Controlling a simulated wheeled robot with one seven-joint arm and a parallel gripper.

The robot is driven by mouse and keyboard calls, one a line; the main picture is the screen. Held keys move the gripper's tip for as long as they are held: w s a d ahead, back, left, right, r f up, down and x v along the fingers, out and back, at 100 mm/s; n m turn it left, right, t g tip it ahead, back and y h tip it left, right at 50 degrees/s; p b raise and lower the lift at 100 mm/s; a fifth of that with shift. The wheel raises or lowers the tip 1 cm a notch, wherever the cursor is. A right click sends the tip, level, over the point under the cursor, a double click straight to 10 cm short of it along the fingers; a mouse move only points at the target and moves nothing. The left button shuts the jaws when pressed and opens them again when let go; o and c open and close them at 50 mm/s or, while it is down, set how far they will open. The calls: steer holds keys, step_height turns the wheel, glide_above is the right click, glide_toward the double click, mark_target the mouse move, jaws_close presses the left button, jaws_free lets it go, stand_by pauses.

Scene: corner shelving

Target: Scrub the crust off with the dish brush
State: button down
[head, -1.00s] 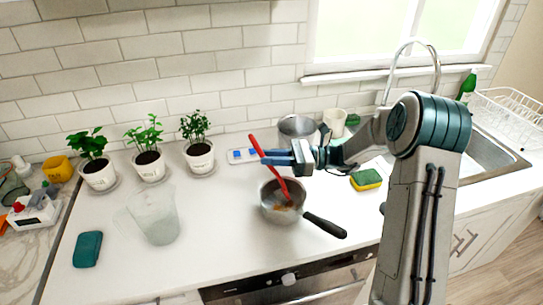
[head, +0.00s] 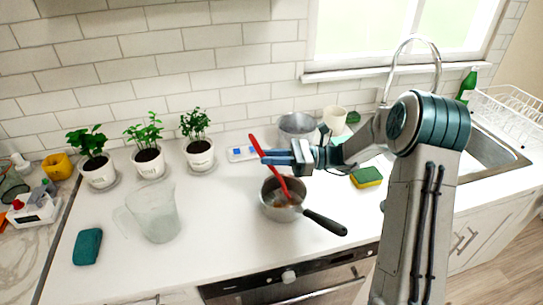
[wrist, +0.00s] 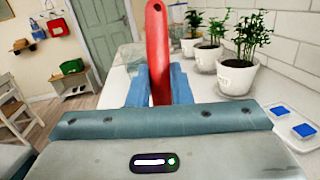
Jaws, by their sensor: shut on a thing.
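My gripper (head: 274,158) is shut on the red dish brush (head: 256,143), above the saucepan. The brush is tilted, its top leaning left and its lower end down inside the pan. In the wrist view the red handle (wrist: 157,45) stands between the blue fingers of my gripper (wrist: 158,85). The steel saucepan (head: 268,209) stands on the white counter, its black handle pointing to the lower right. A faint brownish tint shows on the pan floor around the brush; how much crust is there is too small to tell. The bristles cannot be made out.
A clear pitcher (head: 157,217) and a teal sponge-like block (head: 88,246) are left of the pan. Potted plants (head: 149,163) line the wall. A steel pot (head: 297,127), white mug (head: 335,119) and yellow-green sponge (head: 366,177) are behind and right. The front counter is clear.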

steer(key=shift+f+b, duration=0.3)
steer(key=shift+f, duration=0.45)
stand_by(0.3)
